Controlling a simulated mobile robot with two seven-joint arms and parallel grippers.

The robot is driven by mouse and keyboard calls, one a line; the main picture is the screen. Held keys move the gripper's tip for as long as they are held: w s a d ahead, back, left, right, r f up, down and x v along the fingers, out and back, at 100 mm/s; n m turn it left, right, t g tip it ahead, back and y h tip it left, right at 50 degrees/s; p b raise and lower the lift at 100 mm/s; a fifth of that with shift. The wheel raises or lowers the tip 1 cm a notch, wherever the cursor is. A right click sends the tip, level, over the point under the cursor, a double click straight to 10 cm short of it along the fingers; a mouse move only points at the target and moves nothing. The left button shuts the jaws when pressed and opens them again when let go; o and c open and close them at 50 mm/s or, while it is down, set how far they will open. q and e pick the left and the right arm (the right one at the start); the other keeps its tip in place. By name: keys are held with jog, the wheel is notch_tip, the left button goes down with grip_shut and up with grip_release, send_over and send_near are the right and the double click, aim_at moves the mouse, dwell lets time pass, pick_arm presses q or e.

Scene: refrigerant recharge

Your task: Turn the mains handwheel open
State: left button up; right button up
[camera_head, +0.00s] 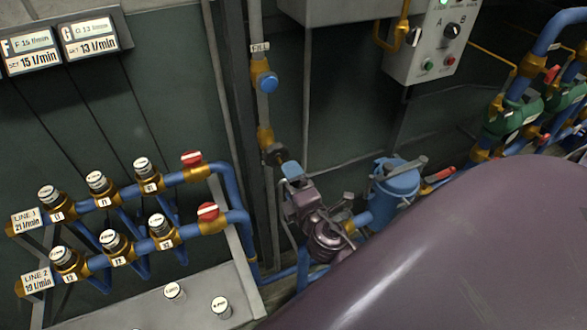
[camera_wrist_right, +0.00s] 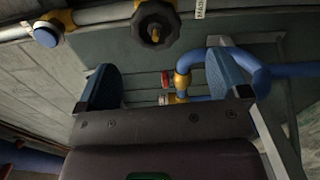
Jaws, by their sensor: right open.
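The mains handwheel (camera_wrist_right: 155,22) is a dark, lobed wheel at the top of the right wrist view, beside a partly cut-off label beginning "MAIN". In the head view a dark handwheel (camera_head: 276,154) sits on the vertical pipe below a brass fitting. My right gripper (camera_wrist_right: 165,72) is open, its two blue-padded fingers wide apart with nothing between them. The handwheel appears above the finger gap, apart from the fingers. In the head view my right gripper (camera_head: 293,172) is just below and right of the wheel, its fingers partly hidden. My left gripper is not in view.
A blue knob (camera_head: 267,82) sits higher on the same pipe under a "FILL" label. Two blue flow lines with red-capped valves (camera_head: 208,211) stand at left. A blue canister (camera_head: 396,185) and a control box (camera_head: 435,45) are at right. My large purple arm covers the lower right.

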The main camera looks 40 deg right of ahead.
aim_at(278, 158)
jog(key=shift+w+d+r+m+b, duration=0.1)
jog(key=shift+w+d+m+b, duration=0.25)
jog(key=shift+w+m, duration=1.35)
jog(key=shift+w+d+r+m+b, duration=0.15)
jog(key=shift+w+m+b, duration=0.5)
jog(key=shift+m, duration=1.9)
jog(key=shift+w+d+m+b, duration=0.3)
jog(key=shift+w+m, duration=1)
jog(key=shift+m, duration=0.85)
jog(key=shift+s, duration=0.1)
jog(key=c, duration=0.9)
pick_arm(q)
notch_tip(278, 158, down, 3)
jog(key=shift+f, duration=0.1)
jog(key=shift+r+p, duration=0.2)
jog(key=shift+p, duration=0.1)
pick_arm(e)
jog(key=shift+n, duration=0.6)
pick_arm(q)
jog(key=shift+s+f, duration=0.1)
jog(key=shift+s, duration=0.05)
pick_arm(e)
jog(key=o, duration=0.9)
